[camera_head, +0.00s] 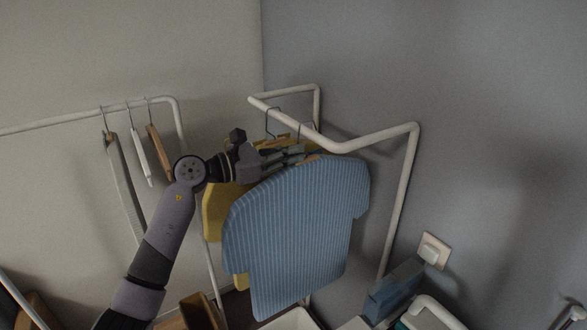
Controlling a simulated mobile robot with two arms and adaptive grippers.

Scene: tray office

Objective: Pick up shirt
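A blue striped shirt (297,225) hangs below the white rail at the middle of the head view. A yellow garment (220,208) hangs just behind and to the left of it, partly hidden. My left gripper (288,156) reaches in from the left at the top of the two garments, close to the blue shirt's upper edge and the hangers. Its fingers overlap the hanger area, so I cannot tell whether they are open, shut or touching the shirt. My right gripper is not in view.
The white rail (403,195) bends around the garments against the grey wall. A blue box (394,290) and white bins (428,309) stand low at right. A wall socket (433,250) is above them.

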